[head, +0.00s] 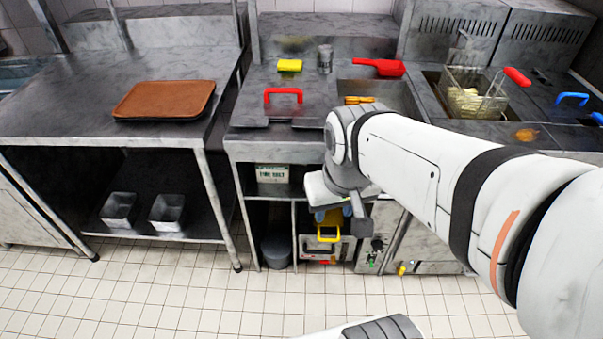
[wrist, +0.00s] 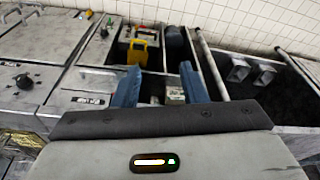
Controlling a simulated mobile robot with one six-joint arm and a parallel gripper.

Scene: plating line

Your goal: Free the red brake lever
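A small red part (head: 327,262), which may be the brake lever, shows low on a grey machine (head: 309,246) in the open bay under the counter. It is too small for me to tell its shape. A yellow loop-shaped piece (head: 328,238) is in front of the machine, above the red part; it also shows in the wrist view (wrist: 144,50). My gripper (wrist: 160,86) has two blue fingers spread apart with nothing held between them. In the head view it is in front of the bay, above the yellow piece, and my wrist partly hides it.
A dark bucket (head: 277,250) stands left of the machine, and a labelled box (head: 272,174) is on the shelf above. A knob (head: 377,244) sticks out at right. On top are a red handle (head: 283,95) and a red scoop (head: 380,67). The tiled floor in front is clear.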

